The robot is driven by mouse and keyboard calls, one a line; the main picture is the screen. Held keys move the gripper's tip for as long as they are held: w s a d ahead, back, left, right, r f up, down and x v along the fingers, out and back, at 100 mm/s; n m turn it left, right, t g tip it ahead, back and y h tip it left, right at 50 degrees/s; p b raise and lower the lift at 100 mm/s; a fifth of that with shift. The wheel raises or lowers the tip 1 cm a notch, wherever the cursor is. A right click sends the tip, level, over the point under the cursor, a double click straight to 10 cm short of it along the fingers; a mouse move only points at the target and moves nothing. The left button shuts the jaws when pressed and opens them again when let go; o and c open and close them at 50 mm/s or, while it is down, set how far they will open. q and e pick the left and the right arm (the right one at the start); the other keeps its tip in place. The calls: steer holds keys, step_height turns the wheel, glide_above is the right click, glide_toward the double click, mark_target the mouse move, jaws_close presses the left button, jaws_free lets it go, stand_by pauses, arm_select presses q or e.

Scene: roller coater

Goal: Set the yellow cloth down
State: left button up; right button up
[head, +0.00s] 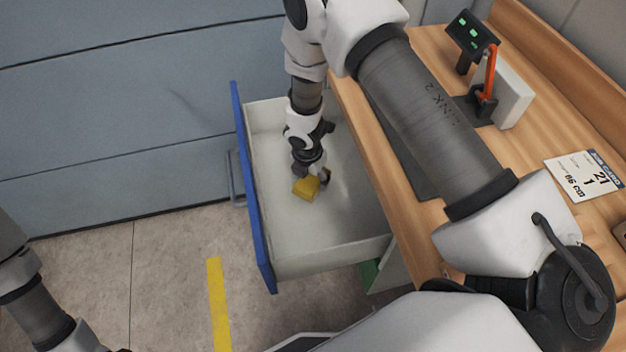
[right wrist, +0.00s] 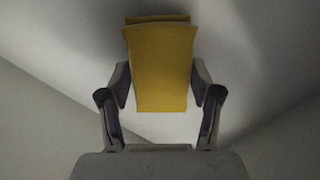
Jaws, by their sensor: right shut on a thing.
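The yellow cloth (head: 306,188) is inside the open drawer, at the tip of my right gripper (head: 311,174). In the right wrist view the folded cloth (right wrist: 162,68) sits between the two fingers of my right gripper (right wrist: 163,90), which are shut on it. The drawer (head: 330,229) has pale inner walls and a blue front, and it is pulled out from under the wooden bench. I cannot tell whether the cloth touches the drawer floor. My left arm shows at the lower left, but its gripper is out of view.
The wooden bench (head: 412,207) borders the drawer on the right. On it are a device with a green-lit display (head: 472,33), an orange lever (head: 489,72) and a printed card (head: 586,174). A blue-grey wall (head: 110,110) stands behind. The drawer floor around the cloth looks empty.

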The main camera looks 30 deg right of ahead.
mark_target(308, 182)
steer(key=shift+f, duration=0.7)
arm_select(q)
steer(key=shift+f, duration=0.25)
arm_select(e)
steer(key=shift+w, duration=0.1)
steer(key=shift+f, duration=0.1)
arm_select(q)
steer(key=shift+f, duration=0.15)
arm_select(e)
steer(key=o, duration=1.1)
steer(key=shift+r, duration=0.35)
arm_select(q)
step_height(308, 182, up, 5)
steer(key=p, duration=0.5)
arm_select(e)
step_height(308, 182, up, 12)
steer(key=a, duration=0.1)
steer(key=shift+s+a+f, duration=0.15)
steer(key=shift+s+f, duration=0.05)
steer(key=shift+s, duration=0.2)
arm_select(q)
steer(key=shift+r, duration=0.2)
